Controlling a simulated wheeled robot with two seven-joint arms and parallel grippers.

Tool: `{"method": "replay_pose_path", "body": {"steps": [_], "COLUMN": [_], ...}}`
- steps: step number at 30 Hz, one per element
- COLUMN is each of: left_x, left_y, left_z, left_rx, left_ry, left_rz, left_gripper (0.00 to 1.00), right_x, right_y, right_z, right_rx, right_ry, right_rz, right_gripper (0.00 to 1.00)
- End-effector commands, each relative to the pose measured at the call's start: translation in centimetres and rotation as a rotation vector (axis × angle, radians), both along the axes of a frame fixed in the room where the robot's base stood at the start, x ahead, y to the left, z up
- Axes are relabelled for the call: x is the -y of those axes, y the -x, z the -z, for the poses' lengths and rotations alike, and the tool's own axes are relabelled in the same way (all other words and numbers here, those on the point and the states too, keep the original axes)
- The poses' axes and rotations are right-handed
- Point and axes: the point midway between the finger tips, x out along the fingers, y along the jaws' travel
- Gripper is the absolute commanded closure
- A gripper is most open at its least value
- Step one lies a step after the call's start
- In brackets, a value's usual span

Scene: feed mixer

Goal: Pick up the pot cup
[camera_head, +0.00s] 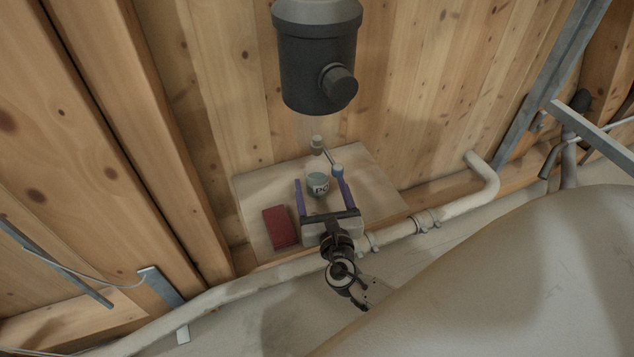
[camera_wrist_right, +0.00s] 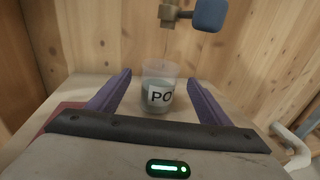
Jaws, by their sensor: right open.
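My left gripper is not in view.
A red block (camera_head: 280,227) lies on the shelf left of my right gripper. A tap with a blue handle (camera_head: 338,171) juts out just above the cup. A dark grey cylinder (camera_head: 318,55) hangs higher up. A pale pipe (camera_head: 455,204) runs along the shelf's front.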

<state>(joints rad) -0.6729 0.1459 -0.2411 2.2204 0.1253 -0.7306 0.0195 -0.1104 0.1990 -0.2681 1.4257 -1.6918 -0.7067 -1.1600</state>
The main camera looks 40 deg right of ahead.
Motion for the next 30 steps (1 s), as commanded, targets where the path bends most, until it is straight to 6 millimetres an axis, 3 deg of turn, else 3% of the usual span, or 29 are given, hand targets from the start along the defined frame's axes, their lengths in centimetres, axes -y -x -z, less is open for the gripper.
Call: {"method": "replay_pose_path", "body": {"steps": [7,16,17,24,30], "left_x": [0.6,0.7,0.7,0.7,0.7], "left_y": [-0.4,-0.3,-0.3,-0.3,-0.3], "left_z": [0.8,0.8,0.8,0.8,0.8], "left_rx": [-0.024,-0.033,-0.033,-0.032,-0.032], "left_ry": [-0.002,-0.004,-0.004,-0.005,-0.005], "left_rz": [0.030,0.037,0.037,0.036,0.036], "left_gripper": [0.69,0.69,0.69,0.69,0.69], "right_x": [1.4,1.7,1.7,1.7,1.7], "right_y": [-3.4,-4.0,-4.0,-3.9,-3.9], "right_z": [0.3,0.2,0.2,0.3,0.2], "right_rx": [0.002,0.000,0.000,0.000,0.000], "right_ry": [-0.001,-0.002,-0.002,-0.002,-0.002], "right_rz": [0.002,0.001,0.001,0.001,0.001], "right_gripper": [0.28,0.28,0.30,0.70,0.75]}}
